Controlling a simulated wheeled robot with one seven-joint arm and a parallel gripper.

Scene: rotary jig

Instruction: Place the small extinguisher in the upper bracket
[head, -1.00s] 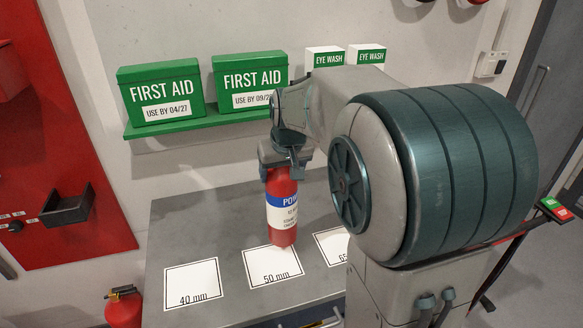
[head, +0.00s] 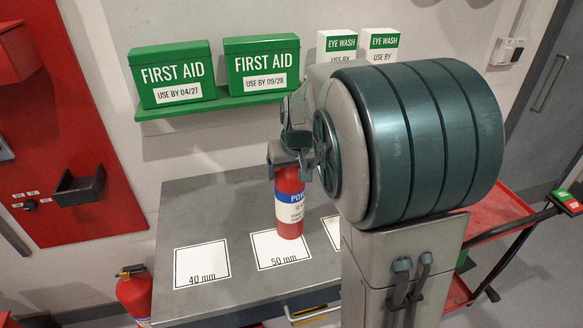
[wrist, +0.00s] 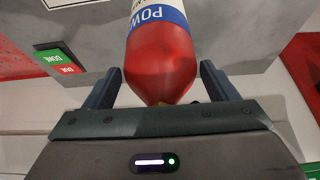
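The small extinguisher (head: 289,186) is red with a blue and white label. It hangs upright from my gripper (head: 289,170), with its lower end over the 50 mm card. I cannot tell whether its base touches the table. In the wrist view, the fingers of my gripper (wrist: 160,85) straddle the top of the extinguisher (wrist: 160,55); its neck and valve are mostly hidden. A dark bracket (head: 78,190) sticks out from the red wall panel at left, empty. I cannot tell whether it is the upper one.
The grey table (head: 190,213) carries cards marked 40 mm (head: 202,262) and 50 mm (head: 268,255), and a partly hidden third. A green shelf (head: 190,109) with first aid boxes is above. Another red extinguisher (head: 133,297) stands low at the table's left. A red trolley (head: 500,212) is at right.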

